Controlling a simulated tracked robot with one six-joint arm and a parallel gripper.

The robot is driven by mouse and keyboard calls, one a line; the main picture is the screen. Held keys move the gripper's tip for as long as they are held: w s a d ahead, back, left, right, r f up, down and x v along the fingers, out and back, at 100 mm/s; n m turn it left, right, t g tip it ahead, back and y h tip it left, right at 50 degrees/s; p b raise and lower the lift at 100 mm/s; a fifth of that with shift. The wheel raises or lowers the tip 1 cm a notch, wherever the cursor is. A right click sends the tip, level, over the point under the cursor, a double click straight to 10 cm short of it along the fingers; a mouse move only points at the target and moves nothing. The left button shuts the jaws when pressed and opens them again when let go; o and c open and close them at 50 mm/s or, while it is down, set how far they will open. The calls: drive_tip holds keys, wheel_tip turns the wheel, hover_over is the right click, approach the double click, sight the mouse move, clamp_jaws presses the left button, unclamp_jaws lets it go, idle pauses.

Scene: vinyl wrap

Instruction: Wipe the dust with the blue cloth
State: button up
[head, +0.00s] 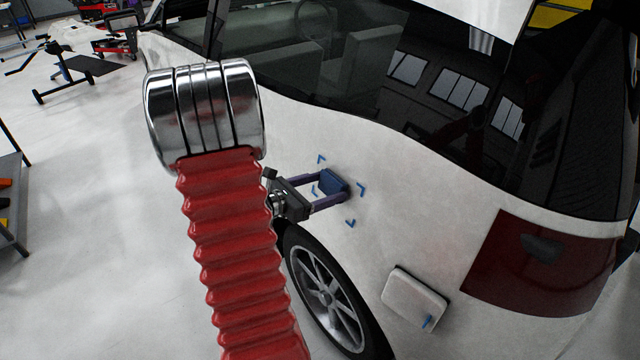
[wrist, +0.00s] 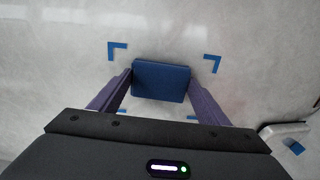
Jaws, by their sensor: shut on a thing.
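My gripper (head: 328,195) is shut on the blue cloth (head: 333,182), a dark blue block-like pad. In the wrist view the cloth (wrist: 161,82) sits between the two purple fingers. It is at the white car's side panel (head: 420,215), inside an area marked by blue corner marks (head: 361,189); I cannot tell whether it touches the panel. In the wrist view the upper marks (wrist: 212,63) lie just beyond the cloth, and the lower ones are partly hidden by my gripper. Faint greyish smudges show on the panel around the marks; I cannot tell dust from reflection.
A white box-shaped piece (head: 414,298) with a small blue mark sits on the panel at lower right. The car's wheel (head: 328,290) is below my gripper, the red tail light (head: 540,262) at right. Open floor (head: 110,230) lies at left, with a shelf (head: 12,200) at the edge.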

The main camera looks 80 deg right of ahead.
drive_tip(key=shift+s+a, duration=0.15)
drive_tip(key=shift+s, duration=0.05)
idle(0.3)
drive_tip(key=shift+s+a, duration=0.6)
drive_tip(key=shift+s, duration=0.25)
drive_tip(key=shift+s+a, duration=0.6)
drive_tip(key=shift+s, duration=0.2)
drive_tip(key=shift+s+a, duration=1.3)
drive_tip(key=shift+s, duration=0.2)
drive_tip(key=shift+w, duration=0.1)
drive_tip(key=shift+v, duration=3)
